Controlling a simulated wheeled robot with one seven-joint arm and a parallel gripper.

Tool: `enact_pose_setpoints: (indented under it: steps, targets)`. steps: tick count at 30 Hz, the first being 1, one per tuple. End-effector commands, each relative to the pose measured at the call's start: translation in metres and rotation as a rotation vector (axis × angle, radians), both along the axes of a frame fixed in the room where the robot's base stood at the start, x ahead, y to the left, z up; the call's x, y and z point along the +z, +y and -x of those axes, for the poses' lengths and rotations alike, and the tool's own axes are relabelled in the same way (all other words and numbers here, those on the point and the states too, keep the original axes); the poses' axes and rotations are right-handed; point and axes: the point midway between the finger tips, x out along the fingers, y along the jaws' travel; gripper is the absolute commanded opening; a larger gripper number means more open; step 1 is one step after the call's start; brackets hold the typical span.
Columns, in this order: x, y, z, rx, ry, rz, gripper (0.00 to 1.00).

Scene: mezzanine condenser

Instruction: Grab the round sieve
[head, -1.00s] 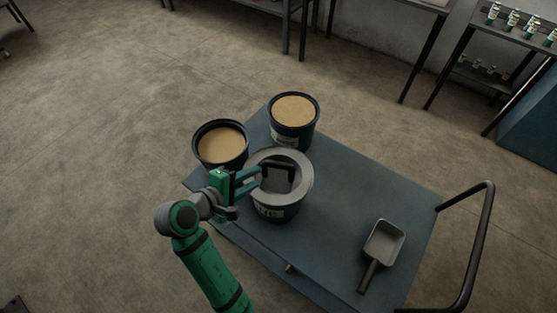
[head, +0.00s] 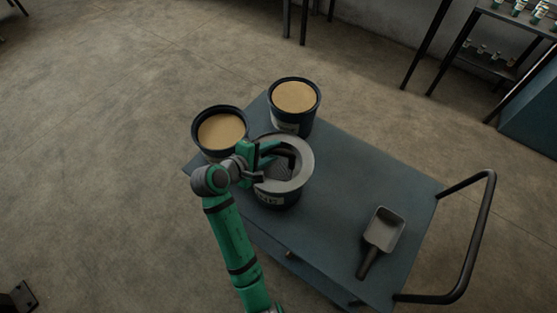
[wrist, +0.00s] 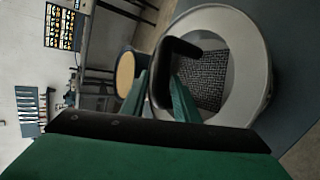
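The round sieve (head: 304,160) is a pale grey ring with dark mesh and a black bracket handle. It lies on top of the front dark tub (head: 279,198) on the cart. My gripper (head: 273,165) is over the left side of the sieve, at its handle. In the wrist view the sieve (wrist: 246,55) fills the upper right, and its black handle (wrist: 160,72) lies between the two green fingers of my gripper (wrist: 160,88). The fingers look apart, one on each side of the handle; contact is hard to tell.
Two tubs of tan material, a left one (head: 221,132) and a back one (head: 295,98), stand close to the sieve. A grey scoop (head: 384,230) lies on the blue cart top (head: 345,190), which has a black push rail (head: 480,235). The cart's middle right is clear.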

Motion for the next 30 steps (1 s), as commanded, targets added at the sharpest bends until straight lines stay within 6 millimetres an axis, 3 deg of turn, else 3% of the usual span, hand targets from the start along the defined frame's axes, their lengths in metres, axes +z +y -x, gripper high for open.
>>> enact_pose_setpoints:
  steps: [10, 13, 14, 30]
  targets:
    - [-0.004, -0.005, -0.005, 0.000, 0.000, 0.000, 0.28]
    - [-0.004, -0.004, -0.005, 0.000, 0.000, 0.000, 0.04]
    - [-0.004, -0.005, -0.005, 0.000, 0.000, 0.000, 0.00]
    - [0.006, -0.004, -0.006, 0.000, -0.004, -0.001, 0.00]
